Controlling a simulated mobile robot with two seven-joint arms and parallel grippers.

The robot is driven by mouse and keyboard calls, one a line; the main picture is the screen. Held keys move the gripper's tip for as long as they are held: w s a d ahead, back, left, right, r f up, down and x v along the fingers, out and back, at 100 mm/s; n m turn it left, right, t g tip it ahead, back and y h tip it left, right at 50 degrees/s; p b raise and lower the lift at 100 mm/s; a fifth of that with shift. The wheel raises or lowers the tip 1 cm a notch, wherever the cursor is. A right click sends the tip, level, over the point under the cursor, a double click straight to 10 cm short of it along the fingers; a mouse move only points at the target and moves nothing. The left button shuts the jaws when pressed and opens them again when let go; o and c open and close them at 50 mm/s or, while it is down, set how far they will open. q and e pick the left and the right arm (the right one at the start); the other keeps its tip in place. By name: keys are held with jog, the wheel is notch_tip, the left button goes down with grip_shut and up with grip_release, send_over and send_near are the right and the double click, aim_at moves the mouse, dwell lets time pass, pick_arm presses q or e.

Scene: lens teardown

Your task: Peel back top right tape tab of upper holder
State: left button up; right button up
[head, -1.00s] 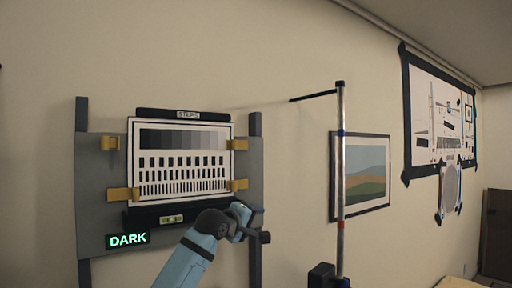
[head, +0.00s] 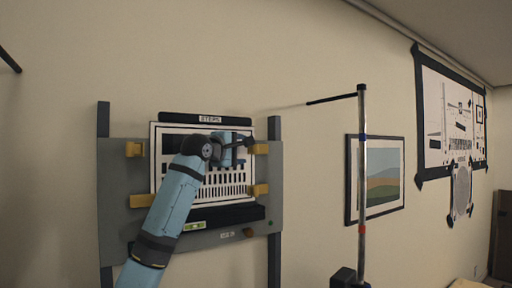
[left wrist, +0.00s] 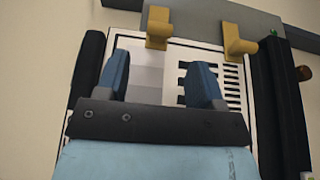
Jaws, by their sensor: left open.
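A chart with grey patches and rows of black bars (head: 238,190) is mounted on a grey wall panel (head: 114,180). Yellow tabs sit at its corners: top right (head: 260,149), bottom right (head: 259,189), top left (head: 135,149) and bottom left (head: 142,201). My left gripper (head: 247,142) reaches across the chart, close to the top right tab. In the left wrist view, my left gripper (left wrist: 158,62) is open and empty. The top right tab (left wrist: 158,27) lies just beyond the fingertips, between their lines, with a gap visible. The bottom right tab (left wrist: 238,40) is beside it. My right gripper is not seen.
A black bar (head: 205,118) runs above the chart, another (head: 240,214) below it. A metal pole (head: 362,200) with a side rod stands right of the panel, before a framed landscape picture (head: 386,170). A black-edged poster (head: 430,110) hangs farther right. Wall between panel and pole is bare.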

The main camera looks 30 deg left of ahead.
aim_at(255, 149)
pick_arm(q)
jog(key=w+p, duration=0.3)
jog(key=w, duration=0.6)
jog(key=shift+a+r, duration=0.1)
jog(key=shift+w, duration=0.3)
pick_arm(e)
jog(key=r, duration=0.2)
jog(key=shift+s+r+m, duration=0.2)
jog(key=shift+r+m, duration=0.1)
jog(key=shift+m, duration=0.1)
pick_arm(q)
jog(key=shift+a, duration=0.1)
jog(key=shift+c, duration=0.4)
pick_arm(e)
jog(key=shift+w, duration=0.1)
pick_arm(q)
grip_shut()
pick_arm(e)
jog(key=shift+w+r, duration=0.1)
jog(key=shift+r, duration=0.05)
